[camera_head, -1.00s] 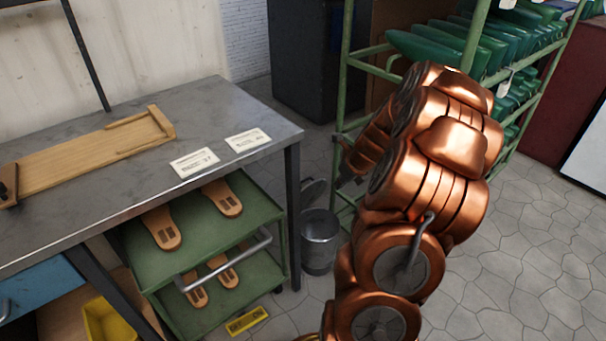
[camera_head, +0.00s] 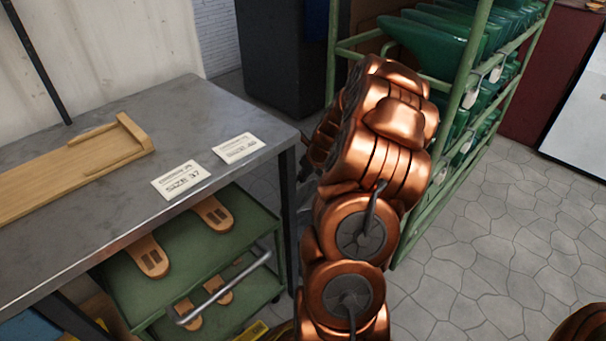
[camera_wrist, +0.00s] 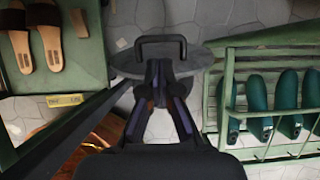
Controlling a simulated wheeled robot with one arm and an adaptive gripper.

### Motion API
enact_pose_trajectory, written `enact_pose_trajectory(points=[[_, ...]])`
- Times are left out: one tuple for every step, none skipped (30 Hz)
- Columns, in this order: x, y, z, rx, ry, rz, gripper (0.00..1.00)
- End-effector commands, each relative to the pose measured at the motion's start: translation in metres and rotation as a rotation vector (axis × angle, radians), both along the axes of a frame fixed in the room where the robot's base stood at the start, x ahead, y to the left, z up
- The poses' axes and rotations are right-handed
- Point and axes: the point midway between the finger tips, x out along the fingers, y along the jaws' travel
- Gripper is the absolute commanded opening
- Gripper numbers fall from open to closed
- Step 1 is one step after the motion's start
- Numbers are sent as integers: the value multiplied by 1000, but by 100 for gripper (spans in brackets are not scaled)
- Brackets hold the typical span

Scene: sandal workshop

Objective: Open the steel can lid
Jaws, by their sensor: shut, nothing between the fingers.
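The steel can's lid (camera_wrist: 122,62) is a round grey disc with a dark bar handle (camera_wrist: 160,40), in the upper middle of the wrist view. My gripper (camera_wrist: 160,68) is shut and empty, its fingertips over the lid's middle, just below the handle in the picture. Whether they touch the lid cannot be told. The can body cannot be made out in the wrist view. In the head view my copper arm hides the can and lid, and most of my gripper.
A steel table (camera_head: 95,215) stands at left with a wooden board and two cards. Under it a green cart (camera_head: 200,262) holds sandal soles. A green rack (camera_head: 471,60) with green shoe forms stands at right, close to my arm. Stone floor (camera_head: 510,240) is open at right.

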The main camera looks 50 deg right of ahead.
Motion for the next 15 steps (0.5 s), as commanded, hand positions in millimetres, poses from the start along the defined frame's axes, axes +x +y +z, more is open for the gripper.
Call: enact_pose_trajectory(points=[[4,0,-11,1,1,0,0],[6,0,-14,0,1,1,0],[8,0,-18,0,0,1,0],[10,-1,-21,-1,0,0,0],[12,-1,-23,-1,-1,0,0],[14,-1,-26,-3,-1,1,0],[15,-1,-28,-3,-2,1,0],[16,-1,-30,-4,-2,1,0],[17,-1,-31,-4,-2,1,0],[18,-1,-32,-4,-2,1,0],[18,-1,-33,-5,-2,2,0],[19,-1,-34,-5,-2,2,0],[19,-1,-34,-5,-2,2,0],[19,-1,-34,-5,-2,2,0],[20,-1,-34,-5,-2,2,0]])
